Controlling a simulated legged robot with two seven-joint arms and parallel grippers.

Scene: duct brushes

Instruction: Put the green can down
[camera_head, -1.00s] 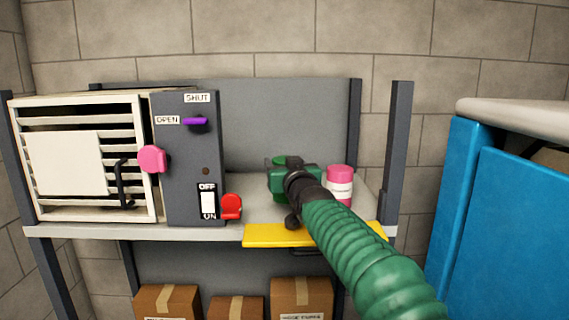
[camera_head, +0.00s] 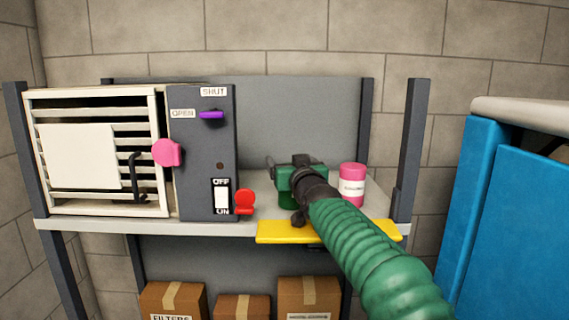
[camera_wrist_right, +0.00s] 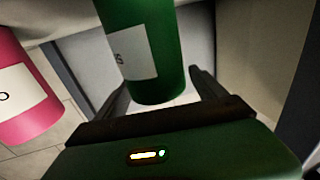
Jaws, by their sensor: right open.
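The green can (camera_head: 287,199) stands on the shelf, partly hidden behind my right gripper (camera_head: 286,166). In the right wrist view the green can (camera_wrist_right: 148,45), with a pale label, is upright between the two dark fingers of my right gripper (camera_wrist_right: 158,88). The fingers are spread, with a visible gap at the right finger. The can's far end is cut off by the picture edge. My left gripper is not in view.
A pink can (camera_head: 352,184) stands close to the right, also in the wrist view (camera_wrist_right: 22,88). A yellow plate (camera_head: 285,232) lies at the shelf (camera_head: 105,226) front edge. A dark switch panel (camera_head: 203,150) with a red knob (camera_head: 244,202) is left. Cardboard boxes (camera_head: 308,297) sit below.

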